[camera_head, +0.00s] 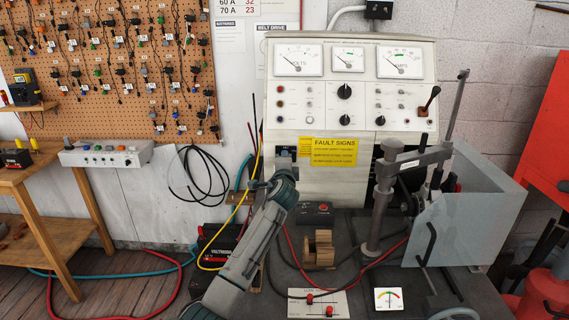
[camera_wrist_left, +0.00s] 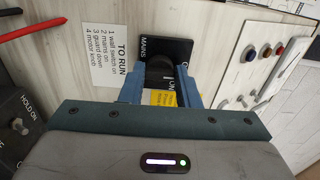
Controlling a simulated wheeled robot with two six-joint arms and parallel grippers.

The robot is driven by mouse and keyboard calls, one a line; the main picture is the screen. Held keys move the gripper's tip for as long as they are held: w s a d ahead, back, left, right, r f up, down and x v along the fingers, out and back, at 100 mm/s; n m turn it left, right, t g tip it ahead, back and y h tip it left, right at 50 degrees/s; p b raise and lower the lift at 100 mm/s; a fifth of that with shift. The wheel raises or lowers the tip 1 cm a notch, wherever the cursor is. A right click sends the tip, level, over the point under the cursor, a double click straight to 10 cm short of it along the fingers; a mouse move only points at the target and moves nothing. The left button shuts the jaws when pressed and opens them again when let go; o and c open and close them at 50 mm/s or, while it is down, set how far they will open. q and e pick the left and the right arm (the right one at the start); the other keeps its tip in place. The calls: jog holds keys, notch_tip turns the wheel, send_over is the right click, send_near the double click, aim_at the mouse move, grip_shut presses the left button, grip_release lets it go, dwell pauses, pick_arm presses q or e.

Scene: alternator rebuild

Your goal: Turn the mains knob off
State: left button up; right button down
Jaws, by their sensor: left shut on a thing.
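The mains knob (camera_wrist_left: 159,70) is a dark round knob on a black plate (camera_wrist_left: 181,48) lettered MAINS, in the left wrist view. My left gripper (camera_wrist_left: 160,80) has its two blue fingers on either side of the knob and is shut on it. The fingers and the gripper body cover part of the knob, so I cannot tell its setting. In the head view my left gripper (camera_head: 272,182) is at the lower left of the test bench panel (camera_head: 318,115), near a dark plate there. My right gripper is not in view.
A "TO RUN" label (camera_wrist_left: 118,51) is beside the mains plate. Coloured lamps (camera_wrist_left: 266,52) are on its other side. Yellow fault signs (camera_head: 334,152) are on the panel. A grey post (camera_head: 382,195) and a clear guard (camera_head: 470,215) stand right of my arm. Cables lie on the bench.

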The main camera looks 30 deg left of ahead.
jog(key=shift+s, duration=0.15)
pick_arm(q)
jog(key=o, duration=0.9)
jog(key=shift+o, duration=0.4)
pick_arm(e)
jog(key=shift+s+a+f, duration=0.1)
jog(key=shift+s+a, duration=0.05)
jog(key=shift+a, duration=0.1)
pick_arm(q)
jog(key=b+v, duration=0.2)
jog(key=v, duration=0.8)
jog(key=shift+s+d, duration=0.2)
jog(key=shift+s, duration=0.15)
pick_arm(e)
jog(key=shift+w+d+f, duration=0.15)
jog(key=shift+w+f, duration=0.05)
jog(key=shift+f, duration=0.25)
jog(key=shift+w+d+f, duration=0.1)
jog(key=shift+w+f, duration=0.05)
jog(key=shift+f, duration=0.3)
pick_arm(q)
jog(key=shift+f, duration=0.1)
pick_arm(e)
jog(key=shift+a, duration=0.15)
